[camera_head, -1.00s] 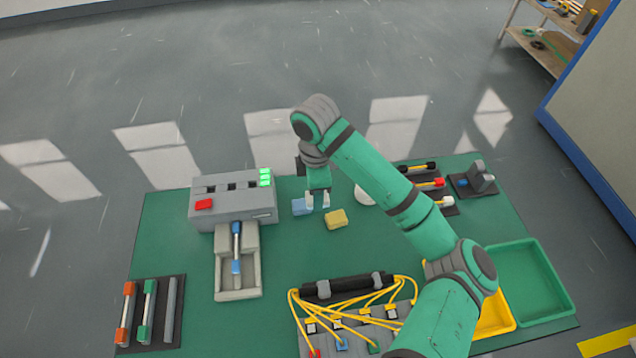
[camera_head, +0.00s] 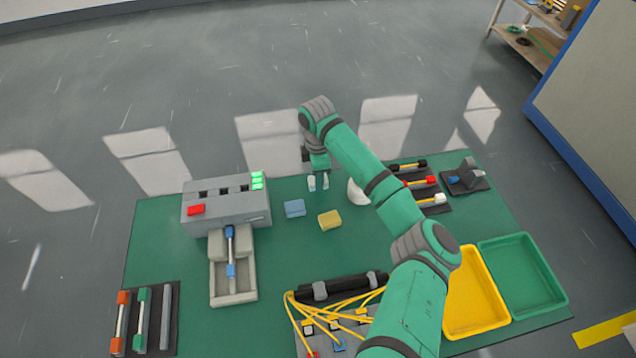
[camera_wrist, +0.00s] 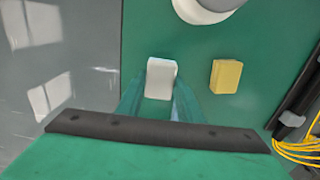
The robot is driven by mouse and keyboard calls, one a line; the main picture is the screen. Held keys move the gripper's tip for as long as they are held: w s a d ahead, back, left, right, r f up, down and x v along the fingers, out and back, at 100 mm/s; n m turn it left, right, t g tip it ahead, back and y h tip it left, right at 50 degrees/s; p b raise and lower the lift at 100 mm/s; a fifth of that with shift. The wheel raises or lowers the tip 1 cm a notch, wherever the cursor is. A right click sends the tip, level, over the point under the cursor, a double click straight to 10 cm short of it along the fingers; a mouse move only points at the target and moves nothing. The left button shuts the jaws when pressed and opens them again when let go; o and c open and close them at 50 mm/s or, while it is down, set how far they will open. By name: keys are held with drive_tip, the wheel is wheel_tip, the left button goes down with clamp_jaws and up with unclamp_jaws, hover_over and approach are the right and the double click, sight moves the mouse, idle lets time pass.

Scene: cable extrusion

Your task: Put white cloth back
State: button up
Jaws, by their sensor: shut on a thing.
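The white cloth (camera_wrist: 161,77) is a small white block between my fingers in the wrist view. My gripper (camera_head: 318,182) is shut on it near the far edge of the green mat, to the left of a round white thing. In the head view, the cloth is hard to tell apart from the pale fingertips. I cannot tell whether it touches the mat. A blue cloth (camera_head: 294,208) and a yellow cloth (camera_head: 330,219) lie on the mat nearer than my gripper. The yellow cloth also shows in the wrist view (camera_wrist: 226,76).
The round white thing (camera_head: 356,191) is partly behind my arm. A grey machine (camera_head: 226,204) with green lights stands left. Yellow cables (camera_head: 300,320) lie at the front. A yellow tray (camera_head: 470,290) and a green tray (camera_head: 522,275) are at right.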

drive_tip(key=shift+s+f, duration=0.1)
drive_tip(key=shift+f, duration=1.3)
drive_tip(key=shift+f, duration=0.15)
drive_tip(key=o, duration=0.9)
drive_tip(key=shift+o, duration=0.2)
drive_tip(key=shift+d, duration=0.1)
wheel_tip(320, 180, up, 12)
